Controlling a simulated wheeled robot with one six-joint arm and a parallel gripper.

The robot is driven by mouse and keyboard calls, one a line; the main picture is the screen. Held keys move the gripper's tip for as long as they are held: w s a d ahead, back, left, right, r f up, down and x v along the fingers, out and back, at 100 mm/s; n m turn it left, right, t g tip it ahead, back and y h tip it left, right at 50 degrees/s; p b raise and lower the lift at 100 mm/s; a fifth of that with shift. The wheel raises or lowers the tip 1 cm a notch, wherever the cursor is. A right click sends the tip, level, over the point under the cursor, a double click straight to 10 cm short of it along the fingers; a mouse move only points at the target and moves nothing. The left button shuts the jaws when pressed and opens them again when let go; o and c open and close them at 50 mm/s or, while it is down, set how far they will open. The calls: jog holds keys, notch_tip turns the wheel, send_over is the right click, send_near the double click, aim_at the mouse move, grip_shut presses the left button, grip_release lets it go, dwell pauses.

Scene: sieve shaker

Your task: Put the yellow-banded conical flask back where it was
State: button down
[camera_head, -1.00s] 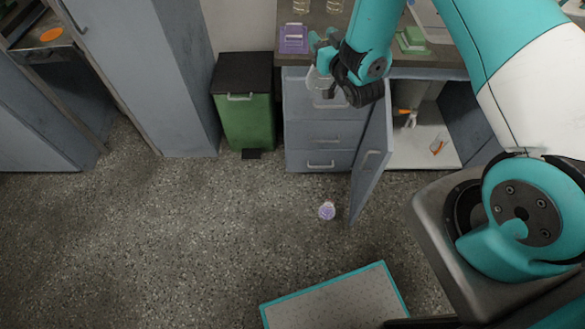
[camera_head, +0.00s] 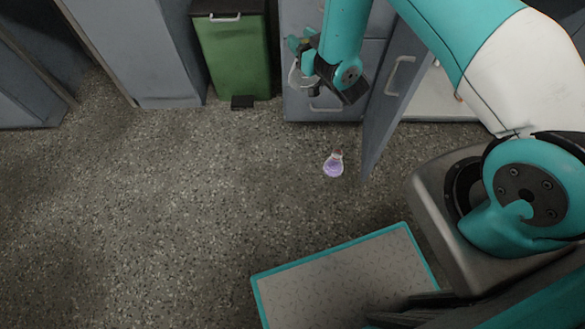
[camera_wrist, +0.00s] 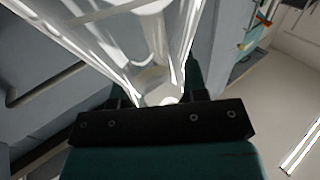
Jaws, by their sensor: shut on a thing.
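My gripper (camera_head: 303,62) is shut on a clear glass flask (camera_head: 294,75), held in the air in front of the drawer fronts. In the wrist view the clear flask (camera_wrist: 125,45) fills the top middle, its narrow part between the fingers of my gripper (camera_wrist: 165,95). Glare blurs its outline, and I cannot make out a yellow band on it. Another conical flask (camera_head: 333,168) with purple liquid stands on the floor, below and right of my gripper, apart from it.
A grey cabinet door (camera_head: 390,95) stands open just right of my gripper. The cabinet's pale interior (camera_head: 440,95) shows behind it. Left of the drawers (camera_head: 303,100) is a green pedal bin (camera_head: 233,60). The speckled floor (camera_head: 150,200) is clear to the left. The countertop is out of view.

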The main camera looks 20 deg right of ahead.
jog(key=a+f+n+y+b, duration=0.1)
jog(key=a+f+b, duration=0.1)
jog(key=f+b, duration=1.4)
jog(key=s+a+f+n+g+y+b, duration=0.1)
jog(key=f+b, duration=1.5)
jog(key=f, duration=1.6)
jog(key=shift+s+a+g+y+b, duration=0.35)
jog(key=shift+a+y, duration=0.25)
jog(key=shift+a, duration=0.2)
jog(key=shift+w, duration=0.1)
jog(key=shift+f, duration=0.1)
jog(key=c, duration=0.7)
grip_release()
jog(key=shift+o, duration=0.2)
